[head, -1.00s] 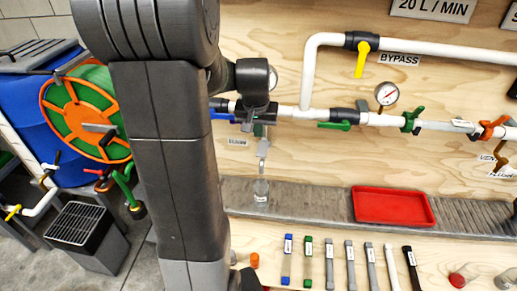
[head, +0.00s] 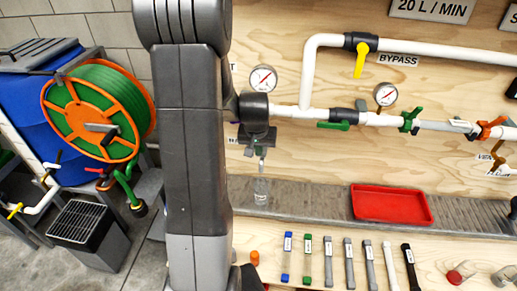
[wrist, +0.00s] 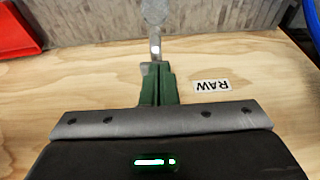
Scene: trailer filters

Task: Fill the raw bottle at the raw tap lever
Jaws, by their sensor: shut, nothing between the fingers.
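My gripper (head: 257,138) is in front of the raw tap on the plywood panel. In the wrist view its dark green fingers (wrist: 158,84) are together with nothing seen between them. The grey tap spout (wrist: 155,46) shows just past the fingertips; I cannot tell whether they touch the tap. The tap lever is not clearly visible, being hidden by the gripper. The clear raw bottle (head: 261,191) stands upright on the grey ledge below the spout, and its blurred top (wrist: 156,11) shows in the wrist view. I cannot tell how full it is. The RAW label (wrist: 211,86) is beside the fingers.
A red tray (head: 391,204) lies on the ledge to the right. Several labelled strips (head: 348,262) lie on the bench in front. White pipes with valves and a gauge (head: 386,94) run across the panel. A hose reel (head: 98,112) stands at left.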

